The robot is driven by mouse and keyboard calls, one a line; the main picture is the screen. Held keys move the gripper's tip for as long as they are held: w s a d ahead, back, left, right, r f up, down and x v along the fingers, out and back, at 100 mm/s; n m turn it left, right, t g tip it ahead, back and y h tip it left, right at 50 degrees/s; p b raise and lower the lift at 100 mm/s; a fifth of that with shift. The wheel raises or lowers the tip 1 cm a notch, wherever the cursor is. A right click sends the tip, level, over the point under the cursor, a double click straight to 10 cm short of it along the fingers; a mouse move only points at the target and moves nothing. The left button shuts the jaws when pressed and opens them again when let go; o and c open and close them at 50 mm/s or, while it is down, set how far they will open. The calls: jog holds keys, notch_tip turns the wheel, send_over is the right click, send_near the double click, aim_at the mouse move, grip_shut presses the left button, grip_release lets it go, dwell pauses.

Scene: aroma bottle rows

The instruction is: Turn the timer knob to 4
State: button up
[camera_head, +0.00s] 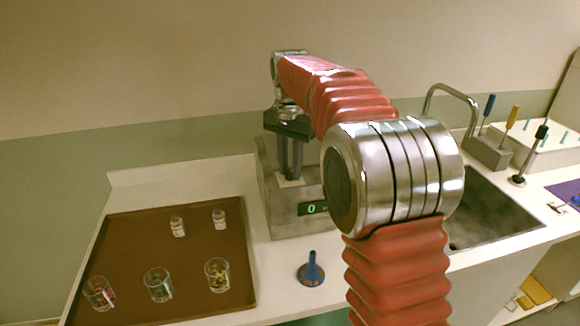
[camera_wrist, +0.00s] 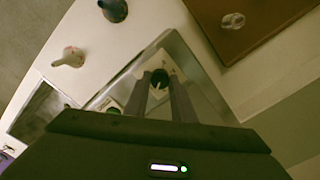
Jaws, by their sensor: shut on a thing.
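A grey metal device (camera_head: 290,222) stands on the counter behind my arm, with a green digital display (camera_head: 312,208) reading 0. My gripper (camera_head: 289,172) points straight down over the top of this device. In the wrist view the timer knob (camera_wrist: 159,79), dark with a light mark, sits between the fingertips of my gripper (camera_wrist: 159,76), which is shut on it. A pale dial face shows around the knob, partly covered by the fingers. I cannot read any numbers on the dial. My arm hides the right side of the device in the head view.
A brown tray (camera_head: 140,248) at left holds three glasses with coloured contents and two small jars. A blue funnel (camera_head: 311,270) stands on the counter in front of the device. A sink (camera_head: 490,215) with a faucet (camera_head: 450,88) and a tool holder (camera_head: 487,152) are at right.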

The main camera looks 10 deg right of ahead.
aim_at(290, 171)
jog(key=shift+w+r+m, duration=0.15)
jog(key=shift+m, duration=1.25)
jog(key=o, duration=1.1)
jog(key=shift+c, duration=0.2)
notch_tip(290, 171, up, 13)
jog(key=shift+r, duration=0.2)
